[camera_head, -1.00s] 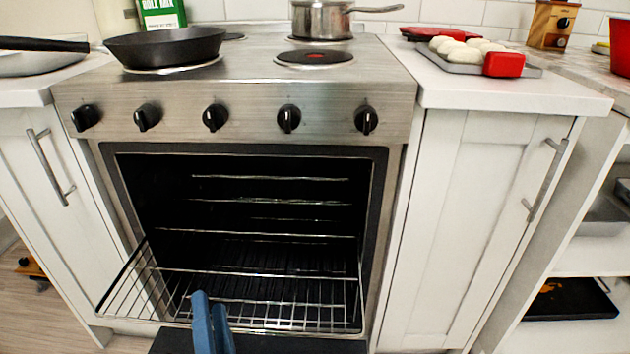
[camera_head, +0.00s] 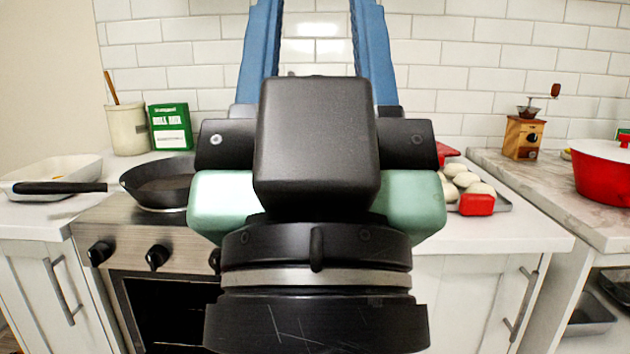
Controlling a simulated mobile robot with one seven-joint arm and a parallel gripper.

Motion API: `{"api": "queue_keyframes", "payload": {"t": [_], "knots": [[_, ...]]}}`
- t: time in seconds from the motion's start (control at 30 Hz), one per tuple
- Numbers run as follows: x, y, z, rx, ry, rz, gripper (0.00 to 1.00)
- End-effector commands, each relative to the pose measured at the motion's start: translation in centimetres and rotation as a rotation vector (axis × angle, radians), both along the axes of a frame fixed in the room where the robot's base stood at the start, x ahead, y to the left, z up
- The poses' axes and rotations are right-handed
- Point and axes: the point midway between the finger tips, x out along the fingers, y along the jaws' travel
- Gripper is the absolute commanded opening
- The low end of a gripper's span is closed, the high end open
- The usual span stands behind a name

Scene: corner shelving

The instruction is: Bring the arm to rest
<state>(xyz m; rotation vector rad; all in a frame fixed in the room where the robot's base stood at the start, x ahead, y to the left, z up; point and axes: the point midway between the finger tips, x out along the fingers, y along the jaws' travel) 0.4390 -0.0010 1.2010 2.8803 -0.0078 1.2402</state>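My gripper (camera_head: 318,45) is raised upright close in front of the camera, with its black wrist below. Its two blue fingers point up and stand wide apart. Nothing shows between them except the tiled wall behind. My gripper and wrist hide the middle of the stove and most of the oven opening.
A black frying pan (camera_head: 160,183) sits on the stove (camera_head: 105,222). A red pot (camera_head: 603,170) and a wooden grinder (camera_head: 523,137) stand farther right.

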Motion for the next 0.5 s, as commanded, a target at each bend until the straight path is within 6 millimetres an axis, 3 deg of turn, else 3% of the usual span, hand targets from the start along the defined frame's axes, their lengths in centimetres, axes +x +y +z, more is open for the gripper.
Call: {"api": "queue_keyframes", "payload": {"t": [0.03, 0.5], "knots": [[0.0, 0.0, 2.6, 0.001, 0.0, 0.002, 0.45], [0.1, 0.1, 17.4, 0.002, 0.001, 0.006, 0.45]]}}
